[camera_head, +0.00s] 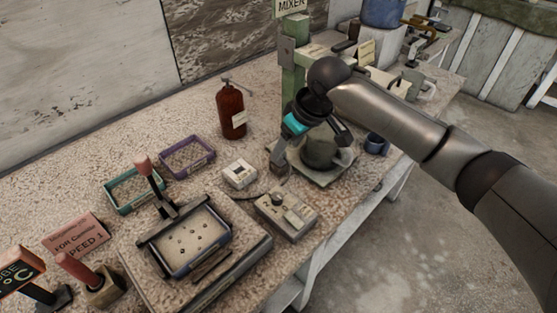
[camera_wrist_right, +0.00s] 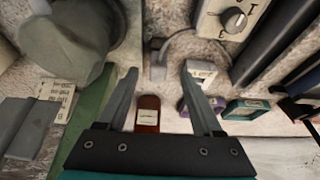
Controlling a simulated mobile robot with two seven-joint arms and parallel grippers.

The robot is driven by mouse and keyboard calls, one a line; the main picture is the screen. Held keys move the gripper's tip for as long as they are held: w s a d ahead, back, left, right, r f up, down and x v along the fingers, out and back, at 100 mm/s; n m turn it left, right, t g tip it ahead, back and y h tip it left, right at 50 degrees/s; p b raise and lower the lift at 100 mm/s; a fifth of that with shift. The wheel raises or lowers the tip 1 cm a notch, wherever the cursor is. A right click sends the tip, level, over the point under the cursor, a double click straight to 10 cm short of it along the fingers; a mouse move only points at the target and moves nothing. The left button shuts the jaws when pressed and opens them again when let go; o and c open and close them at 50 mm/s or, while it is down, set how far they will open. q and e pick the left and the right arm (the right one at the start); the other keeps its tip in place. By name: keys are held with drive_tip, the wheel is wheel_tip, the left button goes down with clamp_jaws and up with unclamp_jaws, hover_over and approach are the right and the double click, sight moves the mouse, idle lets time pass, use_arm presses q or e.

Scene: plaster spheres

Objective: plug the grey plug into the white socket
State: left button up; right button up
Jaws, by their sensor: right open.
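My right gripper (camera_head: 279,167), with a teal band, points down over the bench just right of the socket. In the right wrist view its two fingers are apart (camera_wrist_right: 158,74). A small grey piece, which looks like the grey plug (camera_wrist_right: 157,73), appears between the fingertips, with a grey cable curving near it; I cannot tell whether they touch. In the head view the plug is hidden by the gripper. My left gripper is out of view.
A control box with a knob (camera_head: 287,214) stands in front of the gripper. The mixer's grey bowl (camera_head: 322,152) is close on the right, beside the green post (camera_head: 292,70). A brown bottle (camera_head: 230,110) stands behind. Trays (camera_head: 187,157) and a sieve box (camera_head: 190,240) lie left.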

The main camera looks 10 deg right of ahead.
drive_tip(key=b+x, duration=0.1)
drive_tip(key=x, duration=0.1)
drive_tip(key=w+x, duration=0.1)
drive_tip(key=x, duration=0.2)
drive_tip(key=shift+a+r+b, duration=0.15)
drive_tip(key=shift+a+b, duration=0.1)
drive_tip(key=shift+b, duration=0.15)
drive_tip(key=shift+w, duration=0.15)
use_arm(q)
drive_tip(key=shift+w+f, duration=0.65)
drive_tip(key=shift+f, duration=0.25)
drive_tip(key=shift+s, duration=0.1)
use_arm(e)
clamp_jaws()
